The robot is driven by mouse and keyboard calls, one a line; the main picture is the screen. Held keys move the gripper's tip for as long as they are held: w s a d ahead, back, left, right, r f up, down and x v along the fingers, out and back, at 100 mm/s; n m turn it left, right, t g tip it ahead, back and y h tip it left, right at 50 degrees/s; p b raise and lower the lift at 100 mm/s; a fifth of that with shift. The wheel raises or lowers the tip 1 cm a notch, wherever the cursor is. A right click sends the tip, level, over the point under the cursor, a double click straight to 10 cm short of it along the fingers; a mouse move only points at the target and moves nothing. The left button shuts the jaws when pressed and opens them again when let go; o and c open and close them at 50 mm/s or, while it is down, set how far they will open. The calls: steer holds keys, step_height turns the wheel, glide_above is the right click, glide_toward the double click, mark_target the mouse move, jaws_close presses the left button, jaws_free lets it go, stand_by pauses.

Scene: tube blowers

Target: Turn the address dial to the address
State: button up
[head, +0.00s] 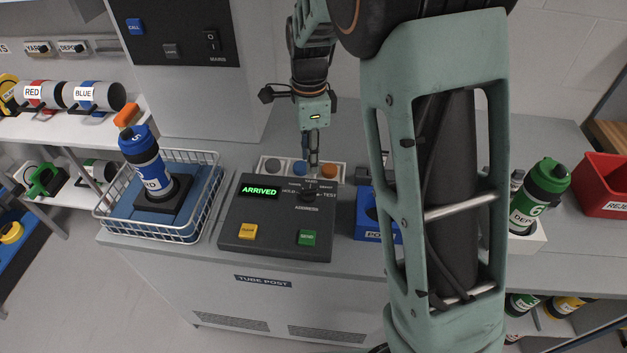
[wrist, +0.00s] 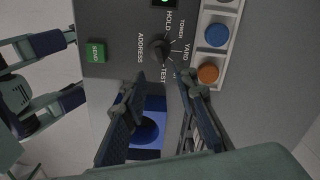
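The address dial (wrist: 160,50) is a dark round knob on the grey control console (head: 245,224). In the wrist view HOLD, TOWER, YARD and TEST are legible around it, and another label is partly hidden by a finger. I cannot tell surely which label the dial points at. My gripper (wrist: 158,86) is open and empty, its two fingers apart, with the dial just beyond the fingertips in the picture. The console display (head: 259,191) reads ARRIVED in green.
The console has a yellow button (head: 247,231) and a green SEND button (head: 307,237). A wire basket (head: 207,203) holds a blue carrier (head: 143,158) at left. A row of coloured discs (head: 300,167) lies behind the console. A blue POST box (head: 367,228) stands at right.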

mark_target(310, 190)
step_height(310, 190, down, 10)
steer(key=shift+f, duration=0.1)
steer(key=shift+c, duration=0.4)
jaws_close()
